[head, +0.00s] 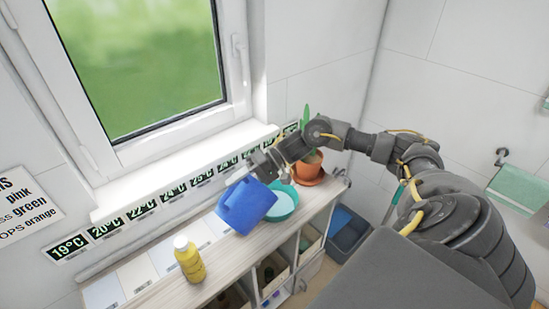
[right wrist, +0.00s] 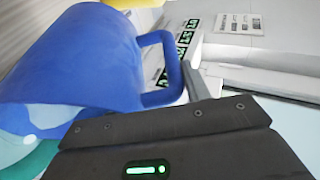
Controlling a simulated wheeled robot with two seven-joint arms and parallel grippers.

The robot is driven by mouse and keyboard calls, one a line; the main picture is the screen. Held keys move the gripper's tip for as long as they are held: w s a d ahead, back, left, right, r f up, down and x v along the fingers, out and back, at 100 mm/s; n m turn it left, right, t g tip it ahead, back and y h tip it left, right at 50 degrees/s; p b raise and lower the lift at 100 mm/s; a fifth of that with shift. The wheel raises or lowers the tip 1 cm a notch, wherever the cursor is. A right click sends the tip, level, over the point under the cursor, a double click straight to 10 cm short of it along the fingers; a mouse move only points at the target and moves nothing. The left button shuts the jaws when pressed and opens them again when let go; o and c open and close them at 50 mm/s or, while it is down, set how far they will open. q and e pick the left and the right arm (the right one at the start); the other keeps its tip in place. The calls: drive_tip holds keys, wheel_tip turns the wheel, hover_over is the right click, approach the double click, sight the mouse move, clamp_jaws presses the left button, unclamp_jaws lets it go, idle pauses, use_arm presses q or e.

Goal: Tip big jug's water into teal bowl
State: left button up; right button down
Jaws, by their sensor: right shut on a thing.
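The big blue jug (head: 243,207) is held tilted over the left side of the teal bowl (head: 291,205), on the shelf top. My right gripper (head: 262,166) is shut on the jug, at its handle side. In the right wrist view the jug (right wrist: 85,55) lies on a slant with its handle (right wrist: 162,70) against my gripper finger (right wrist: 196,82). A paler blue, lighter-spotted area shows at the jug's lower left end; I cannot tell whether water is running. A bit of the teal bowl (right wrist: 40,160) shows below it. The jug hides part of the bowl. My left gripper is out of view.
A yellow bottle (head: 189,260) with a white cap stands on the shelf top to the left. A terracotta pot (head: 309,168) with a green plant stands just behind the bowl. A window (head: 140,60) and a row of temperature labels (head: 145,207) line the wall.

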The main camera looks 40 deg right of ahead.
drive_tip(key=shift+d+r+b, duration=0.1)
drive_tip(key=shift+d+b, duration=0.05)
drive_tip(key=shift+b, duration=0.15)
drive_tip(key=shift+d+y+b, duration=0.2)
drive_tip(key=shift+y+b, duration=0.1)
drive_tip(key=shift+b, duration=0.2)
drive_tip(key=shift+w+d+b, duration=0.1)
drive_tip(key=shift+d+b, duration=0.2)
drive_tip(key=shift+b, duration=0.25)
